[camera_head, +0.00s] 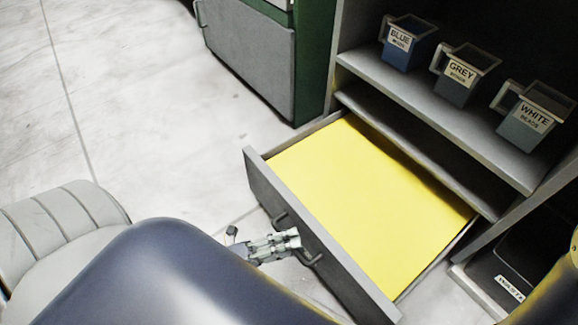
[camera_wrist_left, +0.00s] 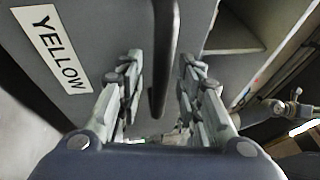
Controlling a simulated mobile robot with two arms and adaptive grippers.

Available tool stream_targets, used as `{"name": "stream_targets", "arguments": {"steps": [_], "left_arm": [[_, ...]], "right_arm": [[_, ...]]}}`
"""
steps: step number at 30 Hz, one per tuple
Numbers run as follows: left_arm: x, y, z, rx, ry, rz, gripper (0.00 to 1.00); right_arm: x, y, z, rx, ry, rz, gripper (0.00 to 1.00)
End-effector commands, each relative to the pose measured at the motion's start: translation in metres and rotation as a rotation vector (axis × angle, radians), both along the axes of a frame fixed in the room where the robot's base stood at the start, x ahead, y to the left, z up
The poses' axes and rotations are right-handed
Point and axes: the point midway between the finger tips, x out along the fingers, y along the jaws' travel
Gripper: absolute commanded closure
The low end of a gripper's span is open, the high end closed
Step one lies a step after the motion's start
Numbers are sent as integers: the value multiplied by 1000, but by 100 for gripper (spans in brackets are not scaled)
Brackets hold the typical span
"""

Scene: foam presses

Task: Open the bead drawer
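The bead drawer (camera_head: 322,245) is pulled well out of the cabinet, and yellow beads or a yellow surface (camera_head: 370,200) fill its inside. Its grey front carries a YELLOW label (camera_wrist_left: 52,48) in the left wrist view. The drawer's dark bar handle (camera_wrist_left: 165,55) stands between the fingers of my left gripper (camera_wrist_left: 158,90), with gaps visible on both sides. In the head view my left gripper (camera_head: 290,240) is at the handle, outside the drawer front. My right gripper is not in view.
Above the drawer, a shelf (camera_head: 430,105) holds blue (camera_head: 408,42), grey (camera_head: 464,75) and white (camera_head: 535,115) labelled bead jugs. A green and grey cabinet (camera_head: 255,55) stands behind. A dark bin (camera_head: 510,265) is at lower right.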

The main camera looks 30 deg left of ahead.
Motion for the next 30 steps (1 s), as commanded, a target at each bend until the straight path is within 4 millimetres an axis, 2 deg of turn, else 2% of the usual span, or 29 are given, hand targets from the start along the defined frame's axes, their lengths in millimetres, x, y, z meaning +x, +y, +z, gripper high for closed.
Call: {"name": "stream_targets", "arguments": {"steps": [5,15,21,30], "left_arm": [[-8,7,-3,2,2,0,67],[-57,53,-15,3,4,1,67],[-79,74,-21,2,2,1,67],[-87,81,-22,0,0,0,67]], "right_arm": [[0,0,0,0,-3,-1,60],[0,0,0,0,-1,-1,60],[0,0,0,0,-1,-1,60],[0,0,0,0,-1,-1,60]]}}
